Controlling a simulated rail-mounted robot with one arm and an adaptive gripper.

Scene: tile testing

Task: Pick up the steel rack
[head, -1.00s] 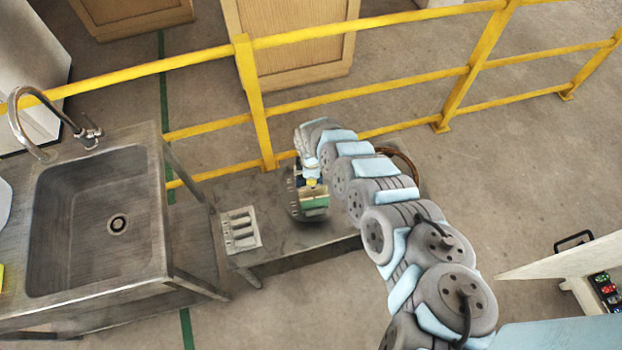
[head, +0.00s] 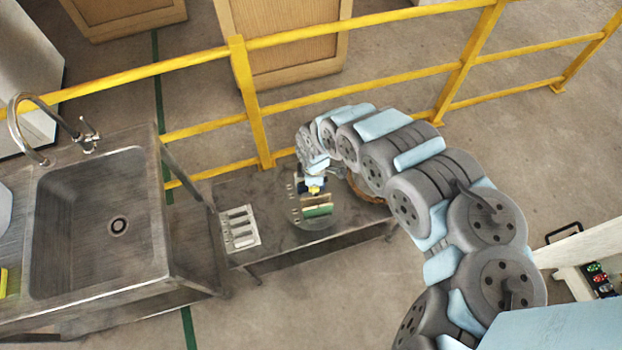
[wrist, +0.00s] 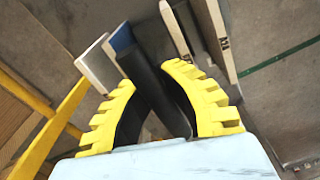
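The steel rack (head: 302,214) stands on the low bench, holding upright tiles with green and tan faces. My gripper (head: 315,188) is right above it, at its back edge. In the wrist view, the yellow fingers of my gripper (wrist: 152,80) are apart, one on each side of a dark bar (wrist: 153,85), which looks like part of the rack. Pale and blue tile edges show beyond the fingertips. The rack's lower part is mostly hidden.
A light grey slotted tray (head: 239,228) sits left of the rack on the bench (head: 275,250). The steel sink (head: 90,225) stands further left. A yellow railing (head: 350,92) runs behind the bench. A brown round item (head: 362,192) lies partly under my arm.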

